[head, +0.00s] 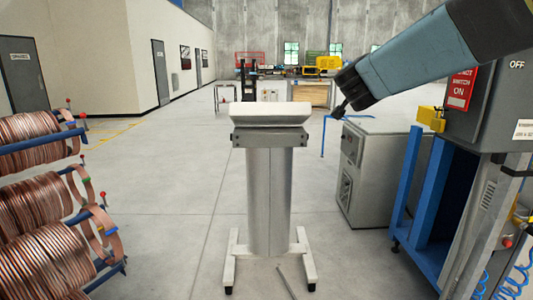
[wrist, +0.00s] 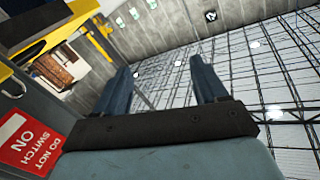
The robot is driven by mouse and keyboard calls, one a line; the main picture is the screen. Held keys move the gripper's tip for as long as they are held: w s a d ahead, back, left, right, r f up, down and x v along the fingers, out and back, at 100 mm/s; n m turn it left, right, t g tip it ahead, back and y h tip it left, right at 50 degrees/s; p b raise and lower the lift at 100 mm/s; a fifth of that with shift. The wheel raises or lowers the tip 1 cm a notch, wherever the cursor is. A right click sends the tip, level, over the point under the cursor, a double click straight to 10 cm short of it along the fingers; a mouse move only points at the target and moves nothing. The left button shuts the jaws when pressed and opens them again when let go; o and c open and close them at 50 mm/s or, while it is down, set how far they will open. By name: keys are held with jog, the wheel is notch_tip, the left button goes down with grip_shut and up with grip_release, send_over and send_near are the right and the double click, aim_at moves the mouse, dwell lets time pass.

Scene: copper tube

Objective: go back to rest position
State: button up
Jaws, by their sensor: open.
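My gripper (head: 342,101) hangs at the end of my blue-grey arm, which reaches in from the upper right of the head view. It is in the air, right of the top of a grey pedestal stand (head: 270,195) and apart from it in the picture. In the wrist view my gripper (wrist: 162,72) has its two dark blue fingers spread wide with nothing between them. Beyond them show the ceiling trusses and a wall.
Copper tube coils (head: 32,190) hang on a rack at left. A white trough (head: 271,113) tops the stand. At right are a metal cabinet (head: 370,170) and a grey switch box with a red sign (head: 460,88), close to my arm. A thin rod (head: 287,283) lies on the floor.

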jog(key=s+a+f+n+g+y, duration=0.2)
jog(key=s+a+f+n+y, duration=0.15)
jog(key=s+f, duration=0.2)
jog(key=s+a+f+n+g+y, duration=0.2)
jog(key=s+f+n+y, duration=0.25)
jog(key=s, duration=0.25)
jog(key=s+d+f+g+h, duration=0.1)
jog(key=s+d+f+g, duration=0.1)
jog(key=s+f, duration=0.3)
jog(key=s+d+f+g+h, duration=0.1)
jog(key=s+f+g, duration=0.4)
jog(key=s, duration=0.6)
jog(key=shift+s+d+m, duration=0.3)
jog(key=shift+d, duration=0.6)
